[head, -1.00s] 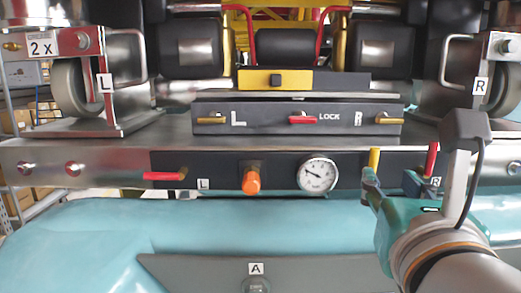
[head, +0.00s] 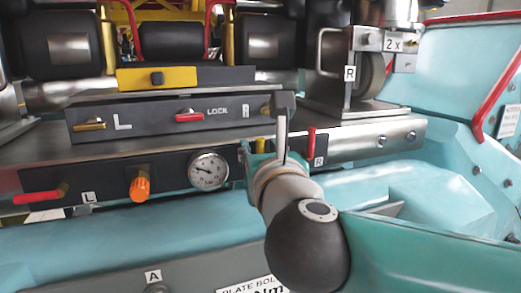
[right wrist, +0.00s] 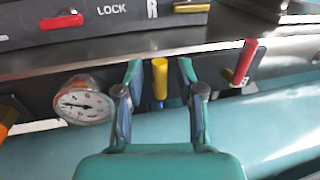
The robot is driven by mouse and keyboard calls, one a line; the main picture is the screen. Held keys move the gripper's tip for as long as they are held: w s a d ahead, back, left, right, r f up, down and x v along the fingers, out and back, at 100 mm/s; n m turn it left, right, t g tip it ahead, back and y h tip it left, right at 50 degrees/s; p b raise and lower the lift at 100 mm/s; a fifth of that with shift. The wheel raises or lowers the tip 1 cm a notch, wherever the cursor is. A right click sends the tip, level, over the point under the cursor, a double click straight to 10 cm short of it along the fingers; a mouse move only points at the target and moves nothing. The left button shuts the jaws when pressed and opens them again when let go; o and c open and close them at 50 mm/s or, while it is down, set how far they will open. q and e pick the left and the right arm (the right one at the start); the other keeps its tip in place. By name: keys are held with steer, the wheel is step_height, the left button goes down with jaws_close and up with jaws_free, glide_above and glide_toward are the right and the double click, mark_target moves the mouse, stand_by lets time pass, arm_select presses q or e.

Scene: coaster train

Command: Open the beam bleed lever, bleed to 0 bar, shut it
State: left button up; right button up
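The yellow lever (right wrist: 160,76) stands upright on the front of the beam, right of the pressure gauge (right wrist: 85,102). My right gripper (right wrist: 160,68) is open, with one finger on each side of the lever and a gap to it on both sides. In the head view my right gripper (head: 254,153) is at the beam's front panel and its arm hides most of the lever. The gauge (head: 208,171) has its needle pointing left and slightly up; its numbers are too small to read. My left gripper is not in view.
A red lever (head: 311,140) by the R label stands upright just right of my right gripper. An orange knob (head: 140,188) and a level red lever (head: 38,197) sit to the left. Above is the LOCK panel (head: 160,120) with small handles. Teal bodywork (head: 410,190) lies below and right.

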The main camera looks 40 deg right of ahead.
jaws_close()
steer(key=m+b, duration=0.1)
steer(key=m, duration=0.1)
steer(key=d+m, duration=0.1)
steer(key=m, duration=0.1)
steer(key=shift+s+f+g+y+b, duration=0.15)
steer(key=shift+g+y+b, duration=0.15)
steer(key=shift+b, duration=0.05)
steer(key=m, duration=0.1)
steer(key=m+b, duration=0.1)
steer(key=d+m, duration=0.1)
steer(key=shift+s+f+y, duration=0.1)
steer(key=shift+f+y, duration=0.15)
steer(key=shift+y, duration=0.15)
steer(key=m+b, duration=0.2)
steer(key=m, duration=0.1)
steer(key=d+f+m+y+b, duration=0.1)
steer(key=m, duration=0.1)
steer(key=shift+s+f+g, duration=0.1)
steer(key=shift+s+g, duration=0.05)
steer(key=shift+g, duration=0.15)
steer(key=shift+d+f+m+y+b, duration=0.1)
steer(key=shift+f+m+y+b, duration=0.2)
steer(key=shift+m+b, duration=0.55)
steer(key=shift+f+m+y+b, duration=0.2)
steer(key=shift+m+y+b, duration=0.3)
steer(key=shift+m, duration=0.55)
